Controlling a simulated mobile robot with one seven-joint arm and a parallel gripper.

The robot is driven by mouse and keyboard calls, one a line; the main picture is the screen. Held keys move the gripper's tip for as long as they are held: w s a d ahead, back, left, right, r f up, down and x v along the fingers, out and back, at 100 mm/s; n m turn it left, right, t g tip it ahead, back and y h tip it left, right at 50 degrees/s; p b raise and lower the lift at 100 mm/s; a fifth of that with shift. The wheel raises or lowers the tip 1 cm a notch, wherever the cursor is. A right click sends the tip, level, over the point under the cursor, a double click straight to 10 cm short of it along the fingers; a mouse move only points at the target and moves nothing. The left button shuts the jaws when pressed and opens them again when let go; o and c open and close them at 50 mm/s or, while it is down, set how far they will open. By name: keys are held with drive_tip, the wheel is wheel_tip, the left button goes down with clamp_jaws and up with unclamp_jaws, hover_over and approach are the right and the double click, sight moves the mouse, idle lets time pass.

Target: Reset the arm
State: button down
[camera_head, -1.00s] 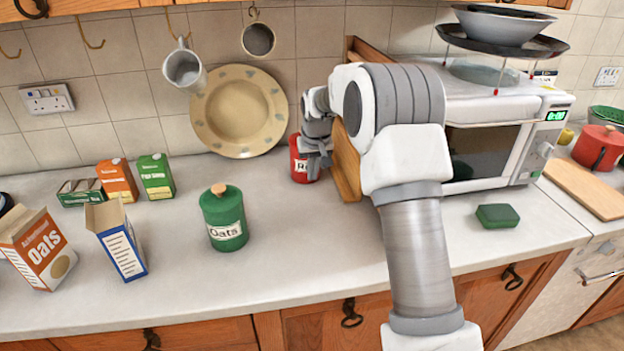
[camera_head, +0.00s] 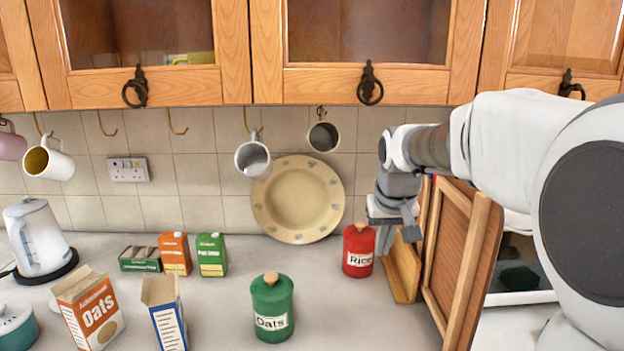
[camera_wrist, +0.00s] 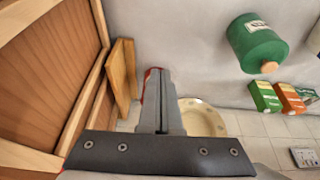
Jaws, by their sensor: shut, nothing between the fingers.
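My arm reaches in from the right in the head view, raised over the counter. My gripper (camera_head: 411,232) points down in front of the tiled wall, just right of the red Rice canister (camera_head: 358,250). Its fingers are together with nothing between them. In the wrist view the two closed fingers (camera_wrist: 162,100) point over the counter, and a thin red edge of the canister shows beside them. The canister stands upright; whether the fingers touch it I cannot tell.
Wooden boards (camera_head: 462,262) lean upright close right of my gripper, before the microwave. A green Oats canister (camera_head: 272,308), cartons (camera_head: 175,254) and a plate (camera_head: 298,199) stand to the left. Cupboards (camera_head: 368,50) and a hanging mug (camera_head: 323,137) are above. Open counter lies between the canisters.

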drive_tip(key=s+t, duration=0.1)
drive_tip(key=s, duration=2.5)
drive_tip(key=shift+s+f+p, duration=0.2)
drive_tip(key=shift+f+p, duration=0.05)
drive_tip(key=shift+p, duration=0.1)
